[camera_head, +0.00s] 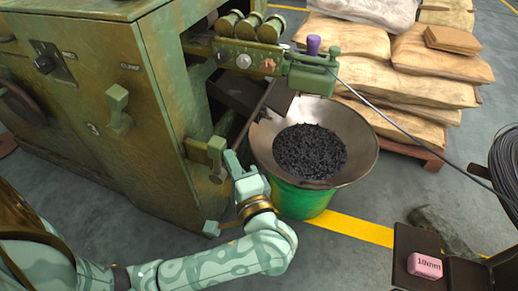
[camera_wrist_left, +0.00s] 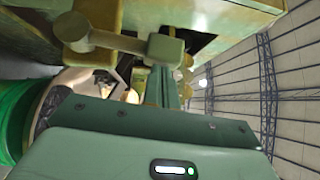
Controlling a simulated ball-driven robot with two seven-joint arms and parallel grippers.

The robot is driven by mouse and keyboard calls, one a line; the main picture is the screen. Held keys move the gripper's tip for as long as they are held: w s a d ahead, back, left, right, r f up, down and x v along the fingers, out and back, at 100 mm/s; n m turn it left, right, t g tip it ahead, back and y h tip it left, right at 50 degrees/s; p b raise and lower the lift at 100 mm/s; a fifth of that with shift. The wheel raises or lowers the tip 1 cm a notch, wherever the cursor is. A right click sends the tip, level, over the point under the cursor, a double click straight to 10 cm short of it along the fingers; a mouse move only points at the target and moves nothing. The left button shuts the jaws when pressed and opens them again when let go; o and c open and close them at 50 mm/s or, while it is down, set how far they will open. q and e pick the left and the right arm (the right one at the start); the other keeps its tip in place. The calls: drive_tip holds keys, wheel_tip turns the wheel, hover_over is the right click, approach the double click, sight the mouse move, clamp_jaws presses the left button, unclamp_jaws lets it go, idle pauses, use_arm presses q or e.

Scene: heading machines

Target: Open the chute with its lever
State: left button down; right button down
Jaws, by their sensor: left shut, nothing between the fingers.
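The machine (camera_head: 100,100) is a worn green-brown cabinet. A small lever (camera_head: 216,150) with a green block-shaped end sticks out from a brassy mount near its right corner. In the left wrist view the lever's end (camera_wrist_left: 165,49) and its rod stand just beyond my fingertips. My left gripper (camera_head: 231,162) is shut and empty, close beside the lever; its fingers (camera_wrist_left: 161,88) also show in the wrist view. I cannot tell whether they touch the lever. A dark chute (camera_head: 236,93) slopes from the machine's opening towards the bowl. My right gripper is not in view.
A wide metal bowl (camera_head: 362,152) of dark pieces (camera_head: 309,150) sits on a green bucket (camera_head: 300,200), just right of my left gripper. Another green handle (camera_head: 118,108) is on the machine's front. Stacked sacks (camera_head: 340,37) stand behind. A pink "10mm" block (camera_head: 425,265) is at lower right.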

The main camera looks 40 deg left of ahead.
use_arm(q)
drive_tip(key=shift+s+a+r+n+g+h, duration=0.2)
drive_tip(key=shift+a+r+n+g+h, duration=0.15)
drive_tip(key=shift+a+n+h, duration=0.25)
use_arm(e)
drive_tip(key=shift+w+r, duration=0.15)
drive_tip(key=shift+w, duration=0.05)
use_arm(q)
drive_tip(key=shift+a, duration=0.15)
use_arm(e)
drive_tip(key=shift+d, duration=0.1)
